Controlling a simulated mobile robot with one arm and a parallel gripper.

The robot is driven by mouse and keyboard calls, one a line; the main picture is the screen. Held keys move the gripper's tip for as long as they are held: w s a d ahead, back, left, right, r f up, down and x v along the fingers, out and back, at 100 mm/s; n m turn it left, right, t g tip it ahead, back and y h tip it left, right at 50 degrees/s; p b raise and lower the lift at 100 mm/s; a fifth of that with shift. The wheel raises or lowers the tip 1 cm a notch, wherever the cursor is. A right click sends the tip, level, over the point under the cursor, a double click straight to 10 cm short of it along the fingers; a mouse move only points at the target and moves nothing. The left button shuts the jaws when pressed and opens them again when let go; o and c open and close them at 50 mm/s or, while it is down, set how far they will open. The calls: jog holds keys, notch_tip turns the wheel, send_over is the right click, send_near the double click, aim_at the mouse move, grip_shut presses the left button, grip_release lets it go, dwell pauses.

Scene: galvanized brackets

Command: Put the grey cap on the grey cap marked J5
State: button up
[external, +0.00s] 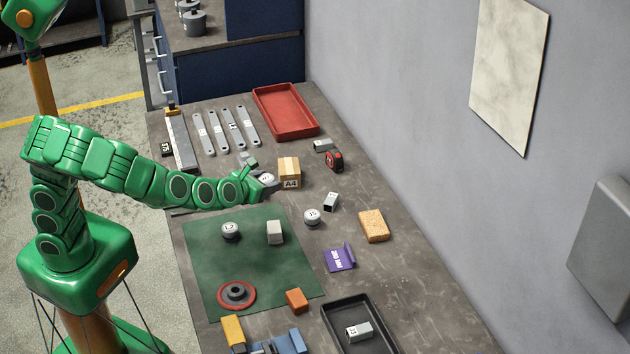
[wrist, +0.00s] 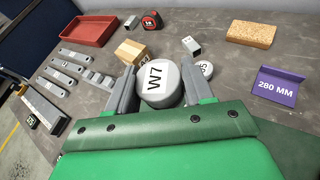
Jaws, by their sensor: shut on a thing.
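A round grey cap marked W7 (wrist: 158,84) sits between the two fingers of my gripper (wrist: 157,88), which is shut on it. In the external view my gripper (external: 262,183) is left of the cardboard box, and the W7 cap (external: 266,177) shows partly at its tip. I cannot tell whether the cap touches the bench. Another grey round cap (external: 312,216) lies on the bench to the right of and nearer than my gripper. In the wrist view this cap (wrist: 206,69) is behind my right finger, its mark partly legible as 5. Its top is bare.
A cardboard box marked A4 (external: 289,171) stands close to my gripper. A small metal bracket (external: 331,201) stands beside the bare cap. Another round cap (external: 231,230) and a grey block (external: 275,232) are on the green mat (external: 205,270). A sponge (external: 373,225) lies right.

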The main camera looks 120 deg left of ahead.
jog(key=shift+s+a+r+n+g, duration=0.2)
jog(key=shift+s+a, duration=0.1)
jog(key=shift+s, duration=0.15)
jog(key=shift+s+a+r+n+g, duration=0.1)
jog(key=shift+s+a+r+g, duration=0.15)
jog(key=shift+s, duration=0.2)
jog(key=shift+w+a+f, duration=0.1)
jog(key=shift+a+f, duration=0.05)
jog(key=shift+a, duration=0.05)
send_over(312, 214)
jog(key=s+d, duration=0.3)
jog(key=s, duration=0.1)
notch_tip(312, 214, down, 4)
jog(key=w+f, duration=0.1)
jog(key=w+a+f, duration=0.1)
jog(key=w+f, duration=0.1)
jog(key=shift+a+f, duration=0.35)
jog(key=shift+a, duration=0.05)
jog(key=shift+w+a+f, duration=0.4)
jog(key=shift+f, duration=0.3)
jog(key=shift+w+a+f, duration=0.15)
jog(key=shift+f, duration=1.65)
jog(key=shift+f, duration=0.1)
jog(key=o, duration=1.1)
